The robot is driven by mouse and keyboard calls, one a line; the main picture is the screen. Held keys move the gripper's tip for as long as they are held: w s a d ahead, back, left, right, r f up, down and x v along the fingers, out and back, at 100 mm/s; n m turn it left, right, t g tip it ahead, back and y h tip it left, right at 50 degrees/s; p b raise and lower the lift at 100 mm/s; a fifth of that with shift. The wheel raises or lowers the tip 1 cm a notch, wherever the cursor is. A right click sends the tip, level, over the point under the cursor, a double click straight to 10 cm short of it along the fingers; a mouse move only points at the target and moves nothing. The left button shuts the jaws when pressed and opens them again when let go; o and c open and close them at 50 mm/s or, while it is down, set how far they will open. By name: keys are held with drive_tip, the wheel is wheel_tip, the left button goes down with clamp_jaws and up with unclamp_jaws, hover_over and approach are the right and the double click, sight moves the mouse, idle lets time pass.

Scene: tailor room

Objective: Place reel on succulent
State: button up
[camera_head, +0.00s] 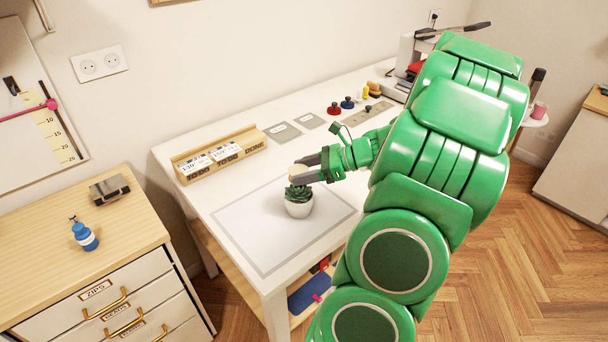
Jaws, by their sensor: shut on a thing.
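The succulent (299,194) is a small green plant in a white pot, upright on the white table's grey-bordered mat. My gripper (303,169) is directly above and very close to it, coming in from the right with its dark fingers pointing left. The fingers are shut on a small pale cream thing, which looks like the reel (297,171). The reel is mostly hidden by the fingers. I cannot tell whether it touches the plant's leaves.
A wooden card holder (219,153) stands at the table's back left. A wooden drawer cabinet (60,275) with a blue bottle (84,235) stands at left. The mat (254,235) around the pot is clear.

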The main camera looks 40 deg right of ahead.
drive_tip(key=shift+f, duration=0.7)
drive_tip(key=shift+f, duration=0.15)
drive_tip(key=o, duration=1)
drive_tip(key=shift+o, duration=0.2)
